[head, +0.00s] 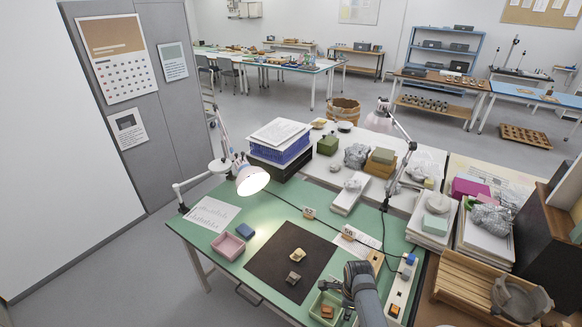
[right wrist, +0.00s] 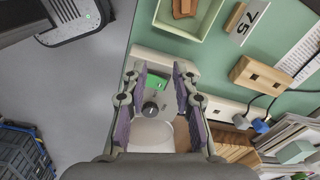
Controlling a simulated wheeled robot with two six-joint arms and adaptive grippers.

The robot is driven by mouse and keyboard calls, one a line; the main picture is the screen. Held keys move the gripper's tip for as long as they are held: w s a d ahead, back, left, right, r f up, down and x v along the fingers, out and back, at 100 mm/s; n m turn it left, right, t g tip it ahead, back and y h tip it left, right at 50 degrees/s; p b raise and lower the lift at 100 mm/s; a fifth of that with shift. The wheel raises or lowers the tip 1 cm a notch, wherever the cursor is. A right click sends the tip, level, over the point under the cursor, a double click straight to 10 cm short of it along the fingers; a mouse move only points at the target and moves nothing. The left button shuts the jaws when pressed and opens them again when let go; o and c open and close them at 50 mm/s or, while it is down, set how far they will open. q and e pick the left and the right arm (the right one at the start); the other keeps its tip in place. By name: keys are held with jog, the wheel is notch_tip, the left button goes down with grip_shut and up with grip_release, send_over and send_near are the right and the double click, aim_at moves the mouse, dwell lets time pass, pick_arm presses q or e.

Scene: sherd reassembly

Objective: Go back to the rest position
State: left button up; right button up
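My right gripper (head: 334,287) is over the front of the green table, above the pale green tray (head: 313,307). In the right wrist view its two purple-padded fingers (right wrist: 160,82) stand apart with nothing held between them. The tray holds an orange-brown sherd (head: 327,311); the tray's edge (right wrist: 178,32) and a brown sherd (right wrist: 184,8) show at the top of the right wrist view. A pale yellowish sherd (head: 298,254) and a grey-brown sherd (head: 293,277) lie close together on the dark mat (head: 268,262). My left gripper is in neither view.
A lit lamp (head: 251,180) leans over the table's left side. A pink tray (head: 228,246) and a blue block (head: 245,230) stand left of the mat. A power strip (head: 403,284) and wooden block (head: 375,259) lie right. A wooden crate (head: 470,285) stands further right.

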jog(key=s+d+r+n+t, duration=0.2)
jog(key=s+d+r+n, duration=0.1)
jog(key=s+r+n, duration=0.55)
jog(key=s+d+r+n+t, duration=0.1)
jog(key=s+d+r+n, duration=0.4)
jog(key=s+n, duration=0.65)
notch_tip(320, 180, down, 29)
jog(key=w+n+g+b, duration=0.1)
jog(key=n+b, duration=0.1)
jog(key=b, duration=0.5)
pick_arm(q)
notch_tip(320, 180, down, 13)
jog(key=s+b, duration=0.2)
jog(key=b, duration=0.4)
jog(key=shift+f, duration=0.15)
pick_arm(e)
jog(key=s+d+f, duration=0.1)
jog(key=s+f, duration=0.8)
jog(key=f, duration=0.3)
jog(key=s+d+f+g, duration=0.1)
jog(key=s+f, duration=0.9)
jog(key=f, duration=0.3)
jog(key=shift+s+d+m+h, duration=0.15)
jog(key=shift+s+m+h, duration=0.1)
jog(key=shift+m+h, duration=0.05)
